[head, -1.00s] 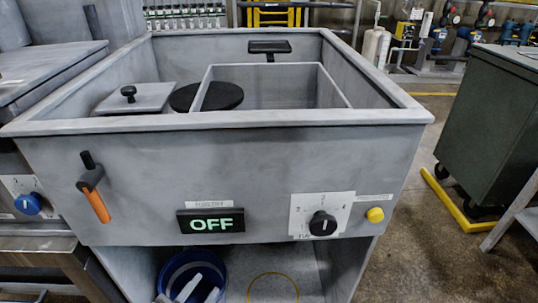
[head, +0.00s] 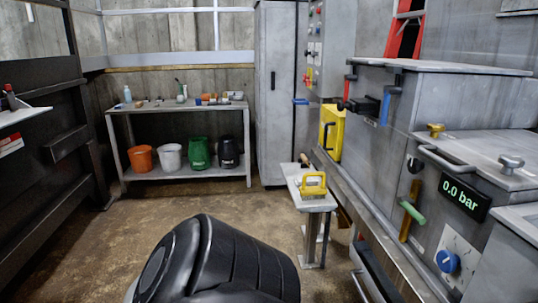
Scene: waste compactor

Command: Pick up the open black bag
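No open black bag can be made out for certain. A dark, rounded item (head: 229,151) with a pale mark stands on the lower shelf of the far table. It is too small to tell whether it is a bag or a bucket. Neither of my grippers shows in the head view.
An orange bucket (head: 141,158), a white bucket (head: 171,158) and a green container (head: 200,153) stand on the same shelf. A small bench (head: 308,203) with a yellow item stands right of centre. Machinery with a 0.0 bar display (head: 464,196) lines the right. Floor (head: 130,235) is clear at left.

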